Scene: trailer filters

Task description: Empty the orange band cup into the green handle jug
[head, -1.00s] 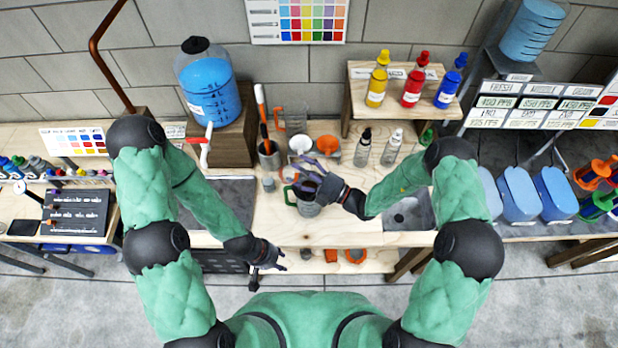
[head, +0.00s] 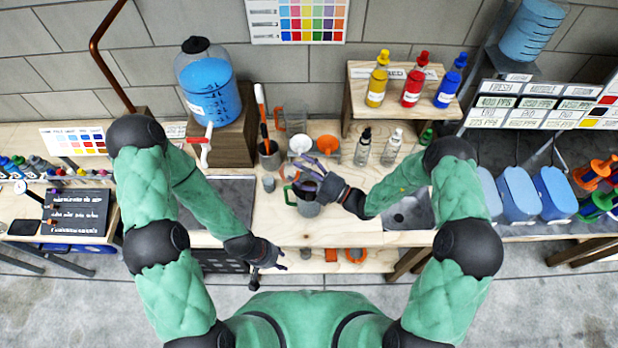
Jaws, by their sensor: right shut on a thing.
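The green handle jug (head: 308,209) is a grey, see-through vessel standing on the bench, with its green handle on its left side. My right gripper (head: 312,182) is over the jug's mouth and shut on a small cup (head: 290,172), which shows a little orange and looks like the orange band cup. My fingers hide most of this cup, so its tilt and contents cannot be made out. My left gripper (head: 267,265) is low at the bench's front edge, with its fingers apart and empty.
Behind the jug stand a white funnel (head: 300,145), an orange-handled jug (head: 292,119), a cup holding tools (head: 269,155) and two small bottles (head: 363,147). A blue tank (head: 209,90) stands on a wooden block at left. The bench front (head: 345,230) is clear.

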